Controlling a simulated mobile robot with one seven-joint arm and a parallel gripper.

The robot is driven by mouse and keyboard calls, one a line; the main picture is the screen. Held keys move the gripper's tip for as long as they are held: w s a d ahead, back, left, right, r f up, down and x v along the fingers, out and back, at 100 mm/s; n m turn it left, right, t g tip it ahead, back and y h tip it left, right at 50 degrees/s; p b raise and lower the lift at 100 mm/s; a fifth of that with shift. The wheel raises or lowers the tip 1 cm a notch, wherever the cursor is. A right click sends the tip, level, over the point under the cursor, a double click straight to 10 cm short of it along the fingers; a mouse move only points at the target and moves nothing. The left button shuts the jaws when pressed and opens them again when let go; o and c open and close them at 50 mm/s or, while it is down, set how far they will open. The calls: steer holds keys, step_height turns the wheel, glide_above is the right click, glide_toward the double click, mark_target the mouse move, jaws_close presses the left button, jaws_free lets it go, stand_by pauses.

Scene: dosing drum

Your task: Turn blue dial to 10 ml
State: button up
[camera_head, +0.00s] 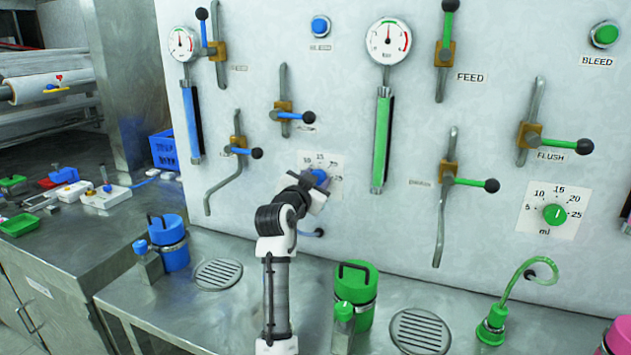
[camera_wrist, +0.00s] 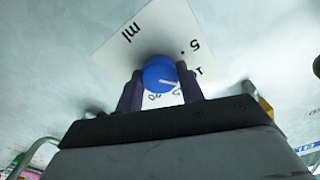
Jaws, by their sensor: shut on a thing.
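The blue dial (camera_head: 320,176) sits on a white scale plate (camera_head: 337,163) on the wall panel, partly hidden by my gripper (camera_head: 311,186). In the wrist view, the blue dial (camera_wrist: 160,73) stands between the two fingers of my gripper (camera_wrist: 162,80), which is shut on it. A white mark on the dial's face points right and slightly down. The scale plate (camera_wrist: 122,48) looks rotated there, with "ml" and "5" readable. The numbers near the mark are partly covered by the fingers, so I cannot tell the exact reading.
A green dial (camera_head: 555,214) with its own scale is at the right. Blue-handled levers (camera_head: 292,116) and green-handled levers (camera_head: 470,184) stick out from the panel around the arm. A green canister (camera_head: 355,290) and a blue canister (camera_head: 170,241) stand on the metal bench below.

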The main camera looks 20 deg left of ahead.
steer(key=shift+n, duration=0.4)
steer(key=o, duration=1)
steer(key=s+b, duration=0.1)
steer(key=s, duration=0.3)
steer(key=s+b, duration=0.2)
steer(key=s, duration=0.3)
steer(key=s+b, duration=0.1)
steer(key=s, duration=0.4)
steer(key=shift+a, duration=0.25)
steer(key=shift+w, duration=0.1)
